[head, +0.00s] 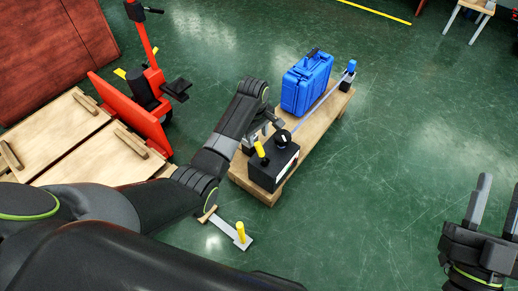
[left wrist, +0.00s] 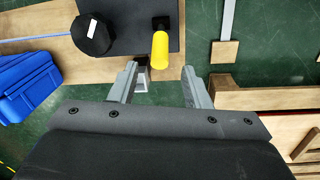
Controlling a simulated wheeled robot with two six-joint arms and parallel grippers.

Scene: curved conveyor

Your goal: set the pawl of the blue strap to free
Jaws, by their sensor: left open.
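A black box (head: 272,172) sits on the near end of a wooden bench, with a yellow lever (head: 261,153) and a round black knob (head: 283,139) bearing a white mark. The blue strap (head: 318,107) runs from the box to a blue-topped post (head: 349,70) at the far end. In the left wrist view the yellow lever (left wrist: 159,50) lies just beyond and between the fingertips of my open left gripper (left wrist: 160,76), apparently untouched. The knob (left wrist: 92,36) is to its left. I cannot tell which part is the pawl. My right gripper (head: 498,190) is open and empty, far right.
A blue case (head: 306,82) stands on the bench (head: 325,118) beside the strap. A grey plate with a yellow handle (head: 240,231) is low near the bench's front. A red pallet truck (head: 135,115) and wooden pallets (head: 60,135) are at left. The green floor at right is clear.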

